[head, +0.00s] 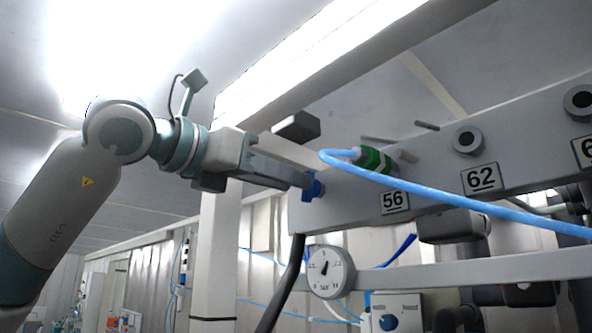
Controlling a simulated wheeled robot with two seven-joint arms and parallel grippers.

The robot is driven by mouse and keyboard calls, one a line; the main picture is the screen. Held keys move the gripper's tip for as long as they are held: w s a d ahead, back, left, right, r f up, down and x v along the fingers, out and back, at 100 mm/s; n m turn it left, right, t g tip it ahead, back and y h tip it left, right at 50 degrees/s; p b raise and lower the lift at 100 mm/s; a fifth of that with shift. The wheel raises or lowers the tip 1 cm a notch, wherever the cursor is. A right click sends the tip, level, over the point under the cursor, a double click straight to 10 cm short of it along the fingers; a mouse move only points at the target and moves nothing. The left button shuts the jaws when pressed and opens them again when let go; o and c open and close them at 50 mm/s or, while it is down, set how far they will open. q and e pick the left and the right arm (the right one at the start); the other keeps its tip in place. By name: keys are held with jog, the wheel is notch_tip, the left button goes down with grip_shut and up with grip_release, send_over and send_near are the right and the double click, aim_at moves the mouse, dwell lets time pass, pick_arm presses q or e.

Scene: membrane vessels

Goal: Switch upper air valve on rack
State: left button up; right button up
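A small blue valve (313,187) sits at the left end of the grey rack beam, beside the number plate 56. My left gripper (303,181) comes in from the left with its fingers pointing right, and its tips reach the blue valve. The fingers are seen from the side and overlap one another, so I cannot tell if they are shut on the valve or only beside it. The valve is partly hidden by the fingertips. My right gripper is not in view.
A green fitting (374,159) with a light blue hose (450,199) stands close to the right of the valve. Below are a round gauge (330,271) and a black hose (285,285). A white post (217,255) stands below my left gripper. The rack beam (430,165) extends right.

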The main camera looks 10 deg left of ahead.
pick_arm(q)
jog(key=shift+p+x, duration=0.45)
jog(key=shift+x, duration=1)
grip_shut()
jog(key=shift+m+b, duration=0.3)
jog(key=shift+m, duration=0.1)
jog(key=m, duration=1.5)
jog(key=shift+b, duration=0.35)
